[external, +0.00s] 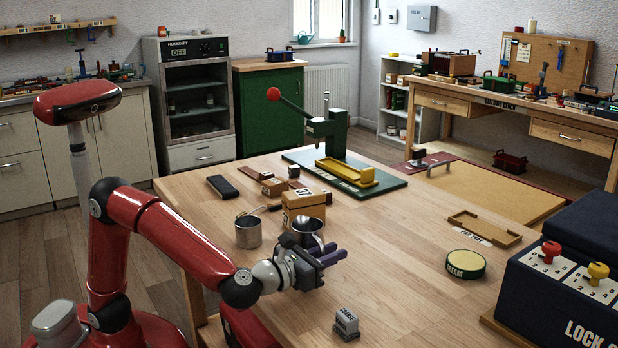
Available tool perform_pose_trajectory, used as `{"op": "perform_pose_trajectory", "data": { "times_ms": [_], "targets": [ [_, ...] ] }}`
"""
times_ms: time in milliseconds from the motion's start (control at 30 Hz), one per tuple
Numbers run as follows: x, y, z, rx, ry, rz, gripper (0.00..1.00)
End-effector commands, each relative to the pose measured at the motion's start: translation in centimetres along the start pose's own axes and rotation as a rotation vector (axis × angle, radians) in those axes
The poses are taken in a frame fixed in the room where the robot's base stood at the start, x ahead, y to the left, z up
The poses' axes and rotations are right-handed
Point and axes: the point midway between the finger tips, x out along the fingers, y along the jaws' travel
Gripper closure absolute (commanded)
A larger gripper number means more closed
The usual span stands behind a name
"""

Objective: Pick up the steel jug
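Two steel vessels stand on the wooden table, close to my gripper. One is a shiny steel vessel with a flared rim (308,229), just behind my gripper, which hides its lower part. The other is a straight-sided steel pot (249,233) to its left, with a thin brown-handled tool by its rim. I cannot tell for certain which is the jug; the flared one looks more like it. My gripper (338,252) is low over the table, its two dark fingers pointing right and slightly apart. I see nothing between them, and it appears clear of both vessels.
A tan box (303,205) stands right behind the vessels. A small grey block (346,324) lies in front of my gripper. A round green-rimmed tin (465,265), a flat wooden tray (484,229) and a dark blue lock box (560,295) are to the right.

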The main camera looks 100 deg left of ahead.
Motion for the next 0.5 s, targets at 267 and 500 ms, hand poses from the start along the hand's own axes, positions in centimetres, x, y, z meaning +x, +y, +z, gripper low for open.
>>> {"op": "perform_pose_trajectory", "data": {
  "times_ms": [267,500],
  "targets": [
    [-0.05,-0.01,-0.01,0.000,0.000,-0.001,0.96],
    [-0.07,-0.02,-0.01,0.000,0.000,-0.001,1.00]
  ]
}}
